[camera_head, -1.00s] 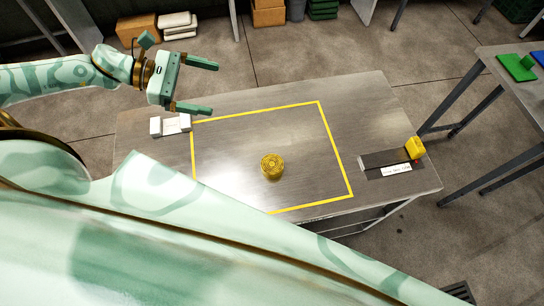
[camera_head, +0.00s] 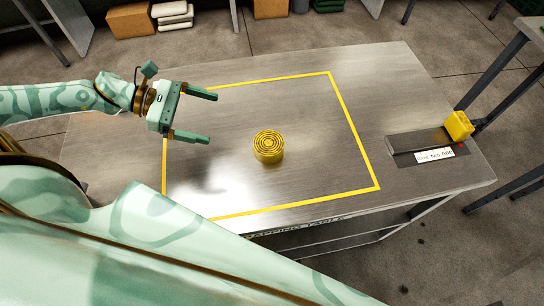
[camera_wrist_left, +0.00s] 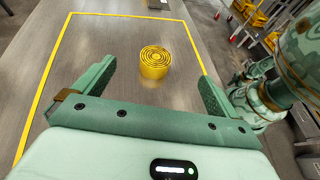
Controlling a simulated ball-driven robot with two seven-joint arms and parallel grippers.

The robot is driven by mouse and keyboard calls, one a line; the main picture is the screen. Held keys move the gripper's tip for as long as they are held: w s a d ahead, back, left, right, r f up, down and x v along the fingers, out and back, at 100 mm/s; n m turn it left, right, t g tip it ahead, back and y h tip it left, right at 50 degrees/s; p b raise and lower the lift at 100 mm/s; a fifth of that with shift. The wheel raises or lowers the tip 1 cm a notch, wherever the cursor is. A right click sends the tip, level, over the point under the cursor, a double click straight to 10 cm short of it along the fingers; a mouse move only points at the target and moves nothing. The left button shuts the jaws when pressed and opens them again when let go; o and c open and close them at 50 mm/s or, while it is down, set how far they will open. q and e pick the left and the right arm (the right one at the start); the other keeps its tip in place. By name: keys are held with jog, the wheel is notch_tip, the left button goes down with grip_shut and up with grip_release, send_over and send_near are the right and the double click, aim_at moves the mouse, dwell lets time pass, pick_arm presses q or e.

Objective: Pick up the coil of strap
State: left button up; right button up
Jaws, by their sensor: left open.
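The coil of strap (camera_head: 268,147) is a yellow, tightly wound roll. It stands on the metal table inside a yellow outlined rectangle. My left gripper (camera_head: 213,116) is open and empty, to the left of the coil in the head view, with its fingers pointing right. In the left wrist view the coil (camera_wrist_left: 155,62) lies ahead of the left gripper (camera_wrist_left: 155,82), between the lines of its two spread fingers and apart from them. My right gripper is not in view.
The metal table (camera_head: 390,90) is mostly bare around the coil. At its right end are a dark strip with a white label (camera_head: 435,155) and a yellow block (camera_head: 458,125). Cardboard boxes (camera_head: 130,20) stand on the floor behind. Another table edge shows at the far right.

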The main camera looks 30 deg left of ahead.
pick_arm(q)
notch_tip(320, 180, down, 6)
jog(key=b, duration=0.3)
jog(key=shift+w, duration=0.15)
jog(key=shift+d+f+b, duration=0.15)
jog(key=shift+f+b, duration=0.1)
jog(key=shift+b, duration=0.1)
jog(key=b, duration=0.6)
send_near(269, 147)
jog(key=w+d+f, duration=0.2)
jog(key=d+f, duration=0.1)
jog(key=shift+w+f, duration=0.2)
jog(key=shift+w, duration=0.2)
jog(key=shift+w+d+f+b, duration=0.2)
jog(key=shift+w+d+b, duration=0.1)
jog(key=shift+d, duration=0.3)
jog(key=x, duration=0.3)
jog(key=shift+w+d+f+b, duration=0.15)
jog(key=shift+d+f+b, duration=0.05)
jog(key=shift+b, duration=0.2)
jog(key=shift+w+d+f, duration=0.1)
jog(key=shift+d+f, duration=0.1)
jog(key=shift+d, duration=0.25)
jog(key=c, duration=1.1)
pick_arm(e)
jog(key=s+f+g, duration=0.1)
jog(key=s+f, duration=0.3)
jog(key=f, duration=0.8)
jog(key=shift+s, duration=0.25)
